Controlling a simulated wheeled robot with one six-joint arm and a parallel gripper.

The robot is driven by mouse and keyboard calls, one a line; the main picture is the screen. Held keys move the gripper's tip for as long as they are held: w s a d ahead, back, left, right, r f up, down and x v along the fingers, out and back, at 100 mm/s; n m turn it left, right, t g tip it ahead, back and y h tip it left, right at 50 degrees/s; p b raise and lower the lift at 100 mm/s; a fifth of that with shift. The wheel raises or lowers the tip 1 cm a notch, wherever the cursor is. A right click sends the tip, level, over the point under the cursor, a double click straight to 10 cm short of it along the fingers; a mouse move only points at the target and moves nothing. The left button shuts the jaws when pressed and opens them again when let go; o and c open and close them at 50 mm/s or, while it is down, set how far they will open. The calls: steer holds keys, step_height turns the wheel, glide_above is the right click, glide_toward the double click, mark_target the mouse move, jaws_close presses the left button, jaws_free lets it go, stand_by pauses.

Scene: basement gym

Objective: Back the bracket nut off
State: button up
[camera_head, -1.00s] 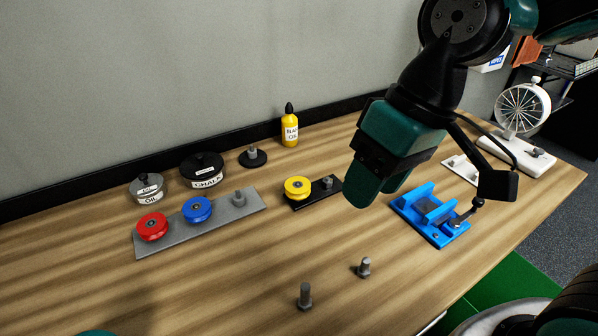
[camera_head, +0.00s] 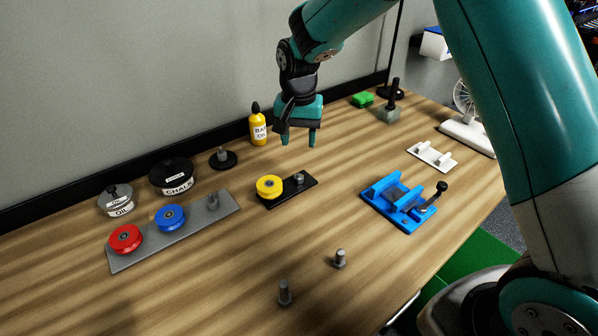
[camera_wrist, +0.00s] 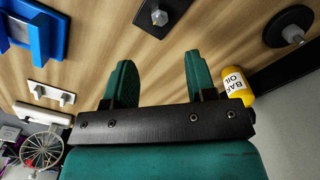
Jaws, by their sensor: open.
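A black plate (camera_head: 284,194) carries a yellow wheel (camera_head: 269,186) and a grey hex nut (camera_head: 298,179) on a short stud. The plate (camera_wrist: 150,28) and nut (camera_wrist: 159,17) also show at the top of the wrist view, beyond the fingertips. My gripper (camera_head: 298,139) is open and empty, above the table behind the plate, clear of the nut. Its two green fingers (camera_wrist: 160,70) show spread apart in the wrist view. I cannot tell which fastener is the bracket nut.
A yellow oil bottle (camera_head: 258,128) stands close left of my gripper. A grey plate (camera_head: 140,249) holds red and blue wheels. A blue vise (camera_head: 398,204) sits right, and loose bolts (camera_head: 339,259) stand in front. Bare wood surrounds the black plate.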

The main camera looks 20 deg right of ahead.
mark_target(299, 177)
step_height(299, 177, down, 11)
steer(key=shift+f+p, duration=0.1)
steer(key=shift+p, duration=0.6)
steer(key=c, duration=0.9)
